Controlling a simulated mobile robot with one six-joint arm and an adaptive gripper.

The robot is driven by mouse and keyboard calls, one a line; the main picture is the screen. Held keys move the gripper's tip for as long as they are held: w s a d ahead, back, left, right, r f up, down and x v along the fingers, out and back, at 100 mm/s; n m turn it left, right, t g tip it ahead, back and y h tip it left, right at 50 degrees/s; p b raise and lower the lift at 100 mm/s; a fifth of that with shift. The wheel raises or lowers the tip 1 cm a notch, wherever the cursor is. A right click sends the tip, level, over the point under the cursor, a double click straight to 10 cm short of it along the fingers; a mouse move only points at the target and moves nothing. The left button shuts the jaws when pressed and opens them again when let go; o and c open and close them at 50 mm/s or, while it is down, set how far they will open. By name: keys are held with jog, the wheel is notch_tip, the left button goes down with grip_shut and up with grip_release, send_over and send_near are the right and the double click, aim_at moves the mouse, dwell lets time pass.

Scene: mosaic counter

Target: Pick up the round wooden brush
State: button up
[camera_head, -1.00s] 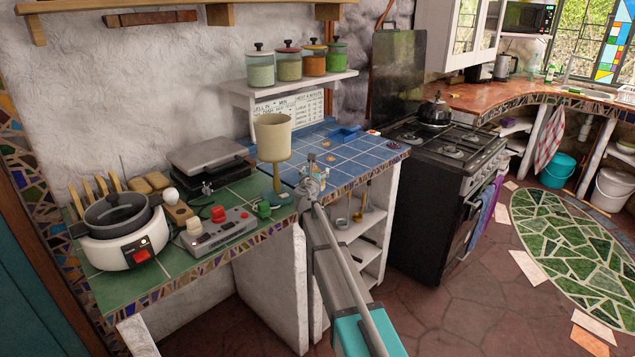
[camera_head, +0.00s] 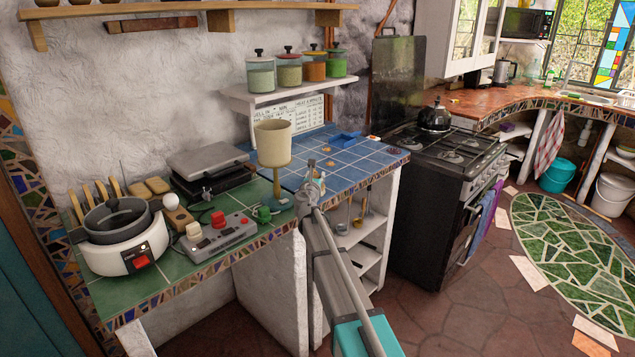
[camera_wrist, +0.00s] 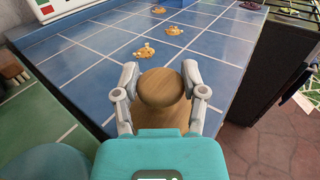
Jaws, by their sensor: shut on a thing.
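The round wooden brush (camera_wrist: 160,90) is between the two grey fingers of my gripper (camera_wrist: 160,78) in the wrist view. It is a plain brown wooden piece with a rounded top, and the fingers press on it from both sides. Its lower part is hidden behind the teal gripper body. In the head view my gripper (camera_head: 312,186) is at the front edge of the blue-tiled counter. The brush cannot be made out clearly there. I cannot tell whether it touches the counter.
A tall beige goblet-shaped vessel (camera_head: 272,145) stands close to the left of my gripper. A red-buttoned grey box (camera_head: 218,235) and a white cooker (camera_head: 125,250) are farther left. Small orange-brown pieces (camera_wrist: 143,52) lie on the blue tiles (camera_wrist: 90,62). The black stove (camera_head: 430,190) stands right.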

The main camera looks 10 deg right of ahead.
aim_at(315, 175)
jog(key=shift+r, duration=0.15)
notch_tip(315, 175, up, 3)
jog(key=p, duration=0.3)
jog(key=s+a+r+p, duration=0.1)
jog(key=s+r+p, duration=0.8)
jog(key=s, duration=0.5)
jog(key=shift+a+r+p, duration=0.25)
jog(key=shift+r+p, duration=0.1)
jog(key=shift+p, duration=0.15)
jog(key=o, duration=0.4)
jog(key=shift+c, duration=1)
notch_tip(315, 175, up, 7)
jog(key=p, duration=0.7)
jog(key=shift+a, duration=0.1)
